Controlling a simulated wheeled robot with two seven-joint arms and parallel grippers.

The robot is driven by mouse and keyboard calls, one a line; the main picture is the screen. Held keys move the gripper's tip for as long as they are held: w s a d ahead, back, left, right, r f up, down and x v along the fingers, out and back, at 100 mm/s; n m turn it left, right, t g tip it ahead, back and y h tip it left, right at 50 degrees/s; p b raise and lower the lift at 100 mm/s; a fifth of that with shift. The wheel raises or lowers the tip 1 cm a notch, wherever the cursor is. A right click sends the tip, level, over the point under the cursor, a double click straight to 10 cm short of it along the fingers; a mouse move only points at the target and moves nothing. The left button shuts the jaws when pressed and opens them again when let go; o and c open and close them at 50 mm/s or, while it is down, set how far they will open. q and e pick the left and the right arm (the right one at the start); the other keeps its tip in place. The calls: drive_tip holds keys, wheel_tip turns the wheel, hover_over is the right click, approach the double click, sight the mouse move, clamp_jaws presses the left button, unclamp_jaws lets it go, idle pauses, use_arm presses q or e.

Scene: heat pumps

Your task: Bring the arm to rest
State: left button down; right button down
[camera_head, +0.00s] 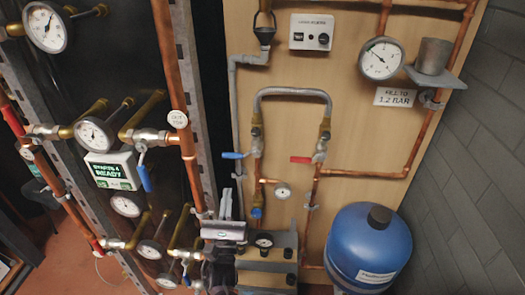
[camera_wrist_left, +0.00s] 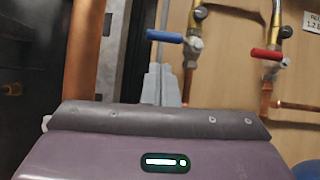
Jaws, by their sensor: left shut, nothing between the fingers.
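My left gripper (camera_head: 226,204) shows low in the middle of the head view, with my dark arm below it. Its grey fingers point up the panel and are together, with nothing seen between them. In the left wrist view the fingers (camera_wrist_left: 165,84) stand up behind the wrist housing, with wall and pipes beyond. My right gripper is not in view.
A copper pipe (camera_head: 177,80) runs down just left of my gripper. A red-handled valve (camera_head: 302,159) is to the right, above a small gauge (camera_head: 283,191). A blue tank (camera_head: 369,245) stands at lower right.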

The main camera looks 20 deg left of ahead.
use_arm(q)
drive_tip(key=s+d+f+n+g+h, duration=0.15)
drive_tip(key=f+n+g, duration=0.3)
drive_tip(key=n, duration=0.45)
drive_tip(key=s+d+f+n+g+h, duration=0.1)
drive_tip(key=d+f+n+g+h, duration=0.25)
drive_tip(key=n+g, duration=0.4)
drive_tip(key=s+d+r+n+g+h, duration=0.2)
drive_tip(key=s+n+g, duration=0.6)
drive_tip(key=s+n, duration=0.8)
wheel_tip(320, 180, down, 29)
drive_tip(key=s+m+g, duration=0.1)
drive_tip(key=s+m, duration=0.2)
drive_tip(key=s+a+f+g, duration=0.1)
drive_tip(key=s+a+f, duration=0.2)
drive_tip(key=s+f, duration=1.6)
drive_tip(key=shift+s+f+g, duration=0.3)
drive_tip(key=shift+s+f, duration=0.05)
drive_tip(key=shift+s, duration=0.05)
